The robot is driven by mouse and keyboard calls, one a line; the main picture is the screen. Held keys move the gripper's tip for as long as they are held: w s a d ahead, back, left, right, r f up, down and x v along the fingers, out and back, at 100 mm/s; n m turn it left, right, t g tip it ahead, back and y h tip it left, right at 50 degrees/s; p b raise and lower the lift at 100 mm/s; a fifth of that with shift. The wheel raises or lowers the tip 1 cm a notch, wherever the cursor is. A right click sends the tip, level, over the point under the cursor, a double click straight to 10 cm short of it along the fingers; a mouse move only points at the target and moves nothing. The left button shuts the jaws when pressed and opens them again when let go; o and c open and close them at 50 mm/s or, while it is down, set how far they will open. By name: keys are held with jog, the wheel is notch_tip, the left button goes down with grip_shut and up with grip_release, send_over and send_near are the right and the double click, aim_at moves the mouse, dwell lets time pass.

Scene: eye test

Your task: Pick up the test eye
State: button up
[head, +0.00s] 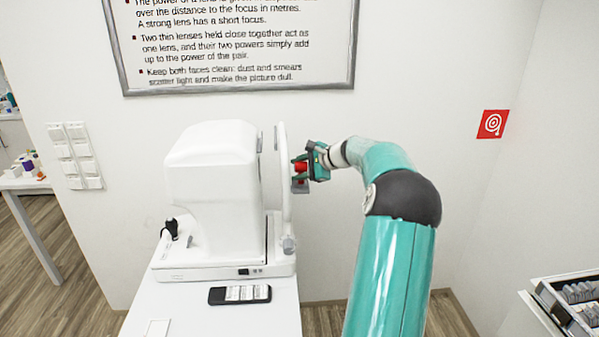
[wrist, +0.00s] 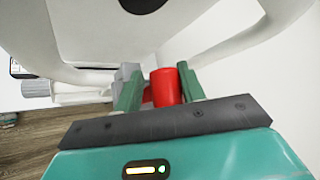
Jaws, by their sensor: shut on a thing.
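A red, round-sided piece, which seems to be the test eye (head: 301,167), is at the open frame on the right side of the white eye machine (head: 215,175). My gripper (head: 303,168) reaches it from the right. In the wrist view the red piece (wrist: 166,87) sits between the two green fingers of my gripper (wrist: 161,86), which are shut on it. A grey block (wrist: 128,71) shows beside the left finger. The fingers hide the sides of the red piece, and I cannot tell whether it touches the machine.
The machine stands on a white table (head: 225,322) with a dark keypad-like device (head: 240,294). The machine's white frame (head: 285,190) is close to my fingers. A tray of lenses (head: 575,300) is at lower right. The space beside my arm on the right is clear.

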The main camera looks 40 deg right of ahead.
jog(key=shift+d+r, duration=0.15)
jog(key=shift+r, duration=0.4)
jog(key=shift+c, duration=0.9)
notch_tip(320, 180, up, 16)
jog(key=shift+f, duration=0.1)
grip_shut()
jog(key=shift+r, duration=0.5)
